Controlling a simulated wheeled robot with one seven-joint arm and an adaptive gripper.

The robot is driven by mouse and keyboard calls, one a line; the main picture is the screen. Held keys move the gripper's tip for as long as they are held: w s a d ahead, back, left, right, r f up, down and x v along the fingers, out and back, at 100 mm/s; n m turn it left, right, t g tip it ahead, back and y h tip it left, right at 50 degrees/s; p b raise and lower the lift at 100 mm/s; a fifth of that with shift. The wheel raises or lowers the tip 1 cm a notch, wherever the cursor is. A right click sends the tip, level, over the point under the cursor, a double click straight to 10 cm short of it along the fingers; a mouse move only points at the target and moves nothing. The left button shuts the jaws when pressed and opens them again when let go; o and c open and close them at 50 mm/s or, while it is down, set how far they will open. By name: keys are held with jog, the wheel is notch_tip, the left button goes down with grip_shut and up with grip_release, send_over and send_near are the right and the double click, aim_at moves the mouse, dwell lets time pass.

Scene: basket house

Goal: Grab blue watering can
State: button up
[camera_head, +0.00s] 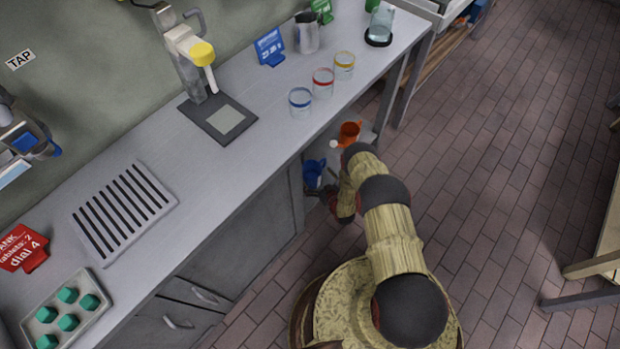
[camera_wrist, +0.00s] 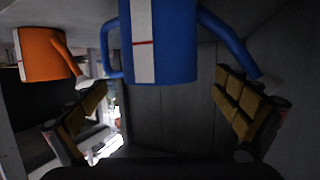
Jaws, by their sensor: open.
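The blue watering can (camera_head: 314,173) is on a low shelf under the counter, partly hidden by the counter edge in the head view. In the wrist view the blue can (camera_wrist: 178,40) fills the top middle, with a white stripe and red mark, its handle on the left and spout on the right. My gripper (camera_wrist: 160,105) is open, one finger on each side of the picture below the can. The fingers look apart from it and nothing is between them. In the head view my gripper (camera_head: 335,192) is small and close to the can.
An orange watering can (camera_head: 349,133) stands beside the blue one, left of it in the wrist view (camera_wrist: 42,55). The grey counter (camera_head: 215,160) overhangs the shelf, with a cabinet (camera_head: 250,228) beside the opening. The tiled floor (camera_head: 500,150) is open to the right.

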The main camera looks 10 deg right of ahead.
aim_at(307, 164)
jog(key=x, duration=0.1)
jog(key=b+x, duration=0.1)
jog(key=shift+w+a+f, duration=0.15)
jog(key=shift+w+f, duration=0.05)
jog(key=shift+f, duration=0.2)
jog(key=shift+w+a, duration=0.1)
jog(key=shift+w, duration=0.45)
jog(key=shift+c, duration=0.9)
jog(key=c, duration=1.5)
